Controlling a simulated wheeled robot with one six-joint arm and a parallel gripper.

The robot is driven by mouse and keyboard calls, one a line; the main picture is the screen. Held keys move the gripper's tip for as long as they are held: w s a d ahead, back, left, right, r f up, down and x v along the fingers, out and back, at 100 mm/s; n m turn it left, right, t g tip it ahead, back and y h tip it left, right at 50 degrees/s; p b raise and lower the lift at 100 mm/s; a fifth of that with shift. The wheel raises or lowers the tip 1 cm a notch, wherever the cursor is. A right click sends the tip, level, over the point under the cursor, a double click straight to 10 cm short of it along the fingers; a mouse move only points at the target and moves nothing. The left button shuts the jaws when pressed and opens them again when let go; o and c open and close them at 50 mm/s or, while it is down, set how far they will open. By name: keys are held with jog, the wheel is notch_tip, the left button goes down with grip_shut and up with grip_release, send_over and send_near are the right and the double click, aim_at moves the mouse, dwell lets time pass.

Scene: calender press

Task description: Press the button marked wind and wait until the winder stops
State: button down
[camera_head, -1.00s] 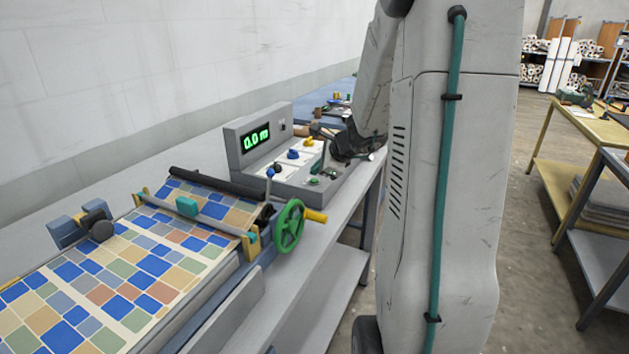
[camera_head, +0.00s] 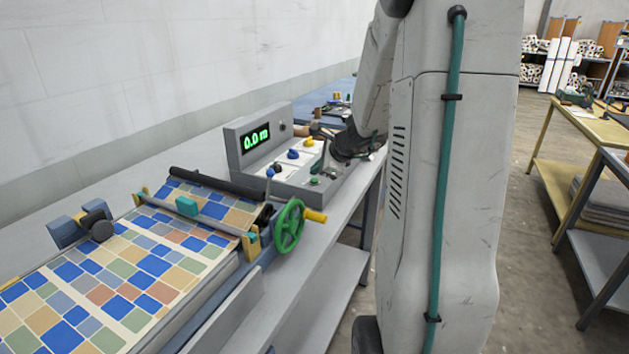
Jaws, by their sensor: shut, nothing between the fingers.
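The grey control box (camera_head: 236,150) stands on the bench, its green display (camera_head: 256,137) reading 0.0 m. Its sloping panel carries a blue knob (camera_head: 293,154), a yellow knob (camera_head: 308,142) and a green button (camera_head: 315,181). The marking "wind" cannot be read on any of them. My dark gripper (camera_head: 326,160) is low over the right part of the panel, close above the green button; it looks shut and empty. My arm hides part of the panel's right side, and I cannot tell whether a fingertip touches anything.
A yellow table (camera_head: 560,185) and a grey cart (camera_head: 600,255) stand right. Floor between is clear.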

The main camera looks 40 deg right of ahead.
jog(key=shift+f, duration=0.15)
jog(key=shift+f, duration=0.3)
jog(key=shift+f, duration=0.35)
dwell(0.9)
jog(key=shift+r, duration=0.8)
notch_tip(320, 180, up, 5)
jog(key=shift+r, duration=0.1)
dwell(0.3)
jog(key=shift+s, duration=0.1)
dwell(0.4)
